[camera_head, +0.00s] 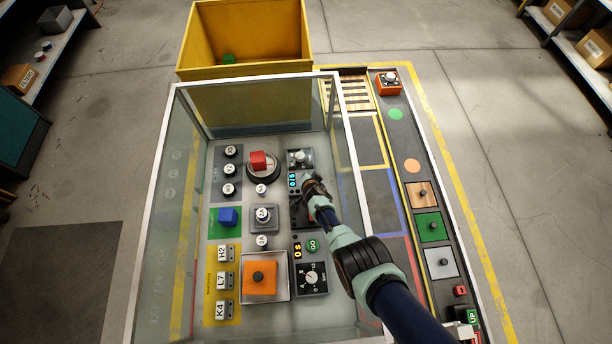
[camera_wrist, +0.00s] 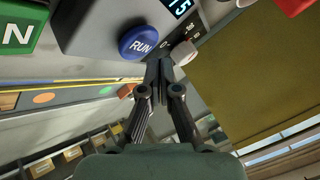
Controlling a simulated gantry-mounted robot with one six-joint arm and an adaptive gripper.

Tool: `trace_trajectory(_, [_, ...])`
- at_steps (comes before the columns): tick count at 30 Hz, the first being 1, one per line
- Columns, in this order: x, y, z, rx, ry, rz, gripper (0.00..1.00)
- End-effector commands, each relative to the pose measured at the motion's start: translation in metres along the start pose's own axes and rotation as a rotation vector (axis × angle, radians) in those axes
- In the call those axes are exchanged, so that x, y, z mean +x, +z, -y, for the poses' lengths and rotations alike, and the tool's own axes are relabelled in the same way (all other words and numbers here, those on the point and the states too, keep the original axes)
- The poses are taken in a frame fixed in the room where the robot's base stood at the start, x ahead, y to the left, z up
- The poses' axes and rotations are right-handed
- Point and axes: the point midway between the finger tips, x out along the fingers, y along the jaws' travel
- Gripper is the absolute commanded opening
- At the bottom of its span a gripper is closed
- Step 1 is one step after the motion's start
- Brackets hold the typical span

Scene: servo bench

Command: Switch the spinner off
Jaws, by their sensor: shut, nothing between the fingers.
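The spinner looks to be the round dark turntable (camera_head: 277,172) carrying a red cube (camera_head: 258,161); whether it turns cannot be told from one moment. Right of it is a control panel with a lit cyan display (camera_head: 292,180). The wrist view shows the panel's display (camera_wrist: 180,6), a blue RUN button (camera_wrist: 138,43) and a white knob-like part (camera_wrist: 184,53). My gripper (camera_head: 306,184) is over this panel, shut and empty. In the wrist view its fingertips (camera_wrist: 159,68) are close to the RUN button and the white part; contact cannot be told.
Clear walls (camera_head: 345,150) enclose the bench. A second knob panel (camera_head: 300,157) lies behind my gripper, a dial panel (camera_head: 311,280) in front. A yellow bin (camera_head: 245,70) stands behind.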

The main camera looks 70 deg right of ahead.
Motion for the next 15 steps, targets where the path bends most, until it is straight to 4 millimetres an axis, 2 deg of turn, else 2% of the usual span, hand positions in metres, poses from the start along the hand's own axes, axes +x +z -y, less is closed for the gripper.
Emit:
trace_trajectory(8, [-0.001, -0.001, 0.001, 0.0, 0.0, 0.0, 0.0])
trace_trajectory(15, [-0.021, -0.015, 0.015, 0.0, 0.001, 0.001, 0.0])
